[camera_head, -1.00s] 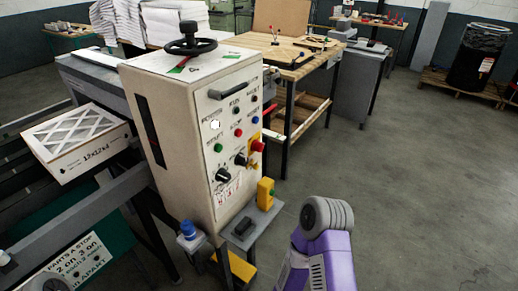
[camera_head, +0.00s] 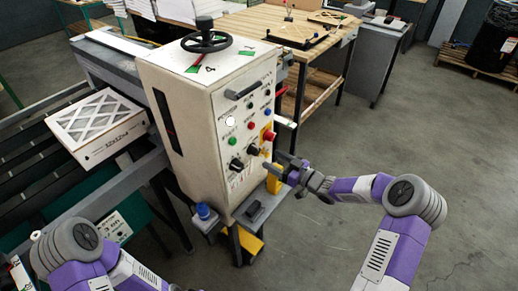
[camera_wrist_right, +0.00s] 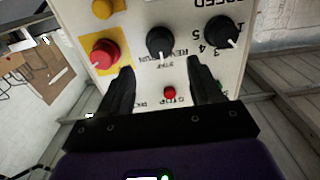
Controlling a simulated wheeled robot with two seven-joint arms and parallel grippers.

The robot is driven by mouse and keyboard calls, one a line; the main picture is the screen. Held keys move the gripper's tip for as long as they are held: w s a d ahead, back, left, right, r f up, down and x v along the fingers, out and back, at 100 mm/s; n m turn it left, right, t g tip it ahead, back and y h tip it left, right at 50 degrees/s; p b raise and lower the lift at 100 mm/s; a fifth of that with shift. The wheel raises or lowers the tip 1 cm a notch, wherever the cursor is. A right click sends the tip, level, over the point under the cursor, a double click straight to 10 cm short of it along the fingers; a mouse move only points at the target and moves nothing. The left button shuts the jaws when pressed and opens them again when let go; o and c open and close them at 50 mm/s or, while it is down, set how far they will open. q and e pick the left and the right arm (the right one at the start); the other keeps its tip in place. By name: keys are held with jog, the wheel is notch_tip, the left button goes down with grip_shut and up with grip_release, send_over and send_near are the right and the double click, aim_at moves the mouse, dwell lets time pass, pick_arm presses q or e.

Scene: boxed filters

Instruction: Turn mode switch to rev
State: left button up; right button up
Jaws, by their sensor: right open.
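The mode switch (camera_head: 252,149) is a black knob on the front of the beige control cabinet (camera_head: 208,125). In the wrist view, which shows the panel upside down, the mode switch (camera_wrist_right: 160,42) has a white pointer and small labels I cannot fully read. My right gripper (camera_head: 280,164) is open and empty in front of the panel. In the wrist view, the right gripper's fingers (camera_wrist_right: 160,66) are spread, with the knob lying between and just beyond their tips, apparently apart from it. My left arm shows at lower left; its gripper is out of view.
Beside the mode switch are a red emergency button (camera_wrist_right: 103,53) on a yellow plate and the black speed knob (camera_wrist_right: 222,30). A red stop button (camera_wrist_right: 169,93) lies between the fingers. A boxed filter (camera_head: 98,127) rests on the conveyor at left. Open floor lies at right.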

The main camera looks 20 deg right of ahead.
aim_at(257, 152)
jog(key=x, duration=0.7)
jog(key=shift+w+a, duration=0.15)
jog(key=shift+w, duration=0.05)
jog(key=c, duration=1)
jog(key=shift+f+n+b, duration=0.1)
jog(key=shift+n+b, duration=0.4)
jog(key=shift+b, duration=0.4)
jog(key=shift+c, duration=0.2)
jog(key=n+b, duration=0.6)
jog(key=b, duration=0.2)
jog(key=shift+s+a, duration=0.1)
jog(key=shift+n+b, duration=1.1)
jog(key=shift+b, duration=0.05)
